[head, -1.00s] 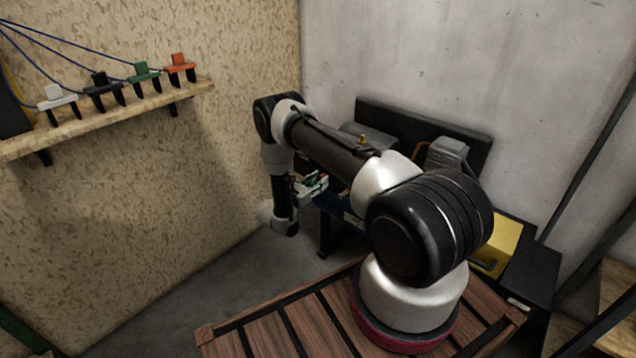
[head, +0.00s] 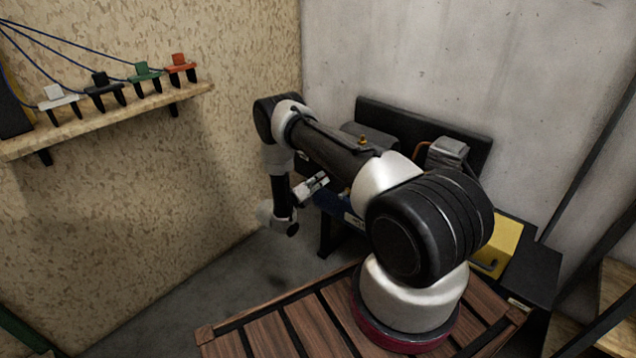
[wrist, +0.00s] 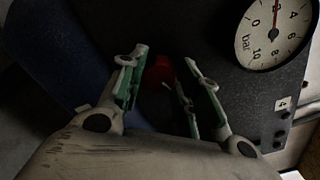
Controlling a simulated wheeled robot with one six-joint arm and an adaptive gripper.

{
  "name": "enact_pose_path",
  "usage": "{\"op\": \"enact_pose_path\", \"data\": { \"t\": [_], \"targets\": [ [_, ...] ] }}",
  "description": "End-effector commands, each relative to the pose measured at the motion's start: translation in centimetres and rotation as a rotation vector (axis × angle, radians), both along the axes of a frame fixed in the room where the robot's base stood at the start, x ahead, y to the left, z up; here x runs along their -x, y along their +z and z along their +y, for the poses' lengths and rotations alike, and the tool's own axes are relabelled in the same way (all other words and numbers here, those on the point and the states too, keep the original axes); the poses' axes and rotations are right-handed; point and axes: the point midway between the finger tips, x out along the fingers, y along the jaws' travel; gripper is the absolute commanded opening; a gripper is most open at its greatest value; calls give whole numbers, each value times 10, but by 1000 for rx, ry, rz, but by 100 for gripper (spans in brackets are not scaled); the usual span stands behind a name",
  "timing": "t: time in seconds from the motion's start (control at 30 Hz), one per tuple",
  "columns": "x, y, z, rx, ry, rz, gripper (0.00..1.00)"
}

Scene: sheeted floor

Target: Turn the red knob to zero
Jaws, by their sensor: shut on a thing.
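The red knob (wrist: 160,72) shows between the fingers of my gripper (wrist: 158,86) in the wrist view; its lower part is in shadow. My gripper is shut on the knob, with a green-padded finger on each side. A white round pressure gauge (wrist: 272,32) marked "bar" sits on the dark panel (wrist: 235,90) to the right. Its needle points up, close to the 2; the exact reading is hard to tell. In the head view my gripper (head: 316,183) is at the left end of the blue machine (head: 335,207), and the knob is hidden there.
A wooden shelf (head: 130,112) with several coloured clamps hangs on the left wall. A yellow box (head: 500,240) stands at the machine's right. The grey floor (head: 245,275) left of the machine is clear.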

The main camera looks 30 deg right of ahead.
Motion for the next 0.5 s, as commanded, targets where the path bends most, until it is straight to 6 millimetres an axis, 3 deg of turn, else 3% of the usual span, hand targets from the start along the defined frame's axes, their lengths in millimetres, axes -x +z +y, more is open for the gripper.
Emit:
{"op": "enact_pose_path", "data": {
  "t": [0.5],
  "targets": [
    [-1, -1, 1, 166, 3, 458, 9]
  ]
}}
